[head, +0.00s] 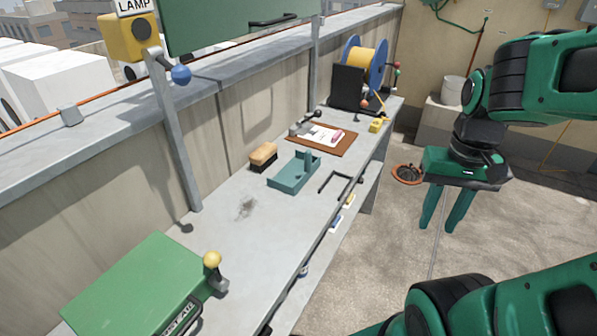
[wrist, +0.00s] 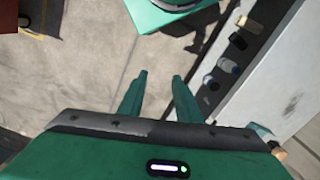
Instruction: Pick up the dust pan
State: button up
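The dust pan (head: 288,181) is a teal, shallow, open tray with a short upright handle piece. It lies on the grey workbench (head: 225,240), near the middle. My gripper (head: 437,226) is open and empty, hanging over the floor to the right of the bench, fingers pointing down. It is well apart from the dust pan. In the wrist view the two fingers (wrist: 160,77) are spread with bare floor between them.
A brush (head: 263,154) stands just left of the dust pan, and a dark dust patch (head: 246,207) lies nearer. A bench-edge handle (head: 341,183) is to its right. A clipboard (head: 322,138) lies behind. A green case (head: 135,290) sits at the near end.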

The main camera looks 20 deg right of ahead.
aim_at(293, 177)
jog(key=u, duration=1.1)
jog(key=k, duration=1)
jog(key=z, duration=0.4)
jog(key=i, duration=0.5)
